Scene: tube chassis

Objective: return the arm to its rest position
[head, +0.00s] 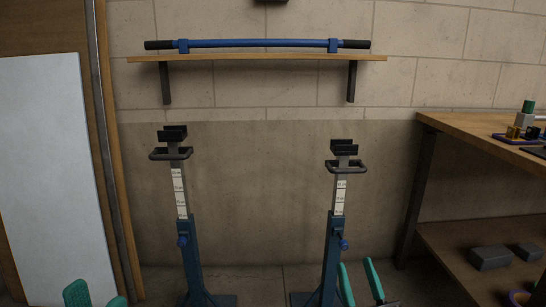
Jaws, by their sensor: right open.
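My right gripper (360,283) is at the bottom edge, in front of the right stand, with its two green fingers spread and nothing between them. Of my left gripper (97,297), only green finger parts show at the bottom left; the rest is cut off by the frame edge. A blue tube (258,43) with black ends lies level in two blue holders on the wall shelf (230,58). Two blue stands, a left one (190,250) and a right one (331,245), stand upright with empty black cradles on top. Both grippers are low and away from the tube.
A wooden workbench (470,125) on the right carries small coloured parts (519,130). Its lower shelf (450,240) holds grey blocks (490,258) and a purple ring (518,298). A white panel (55,170) leans at the left. The space between the stands is clear.

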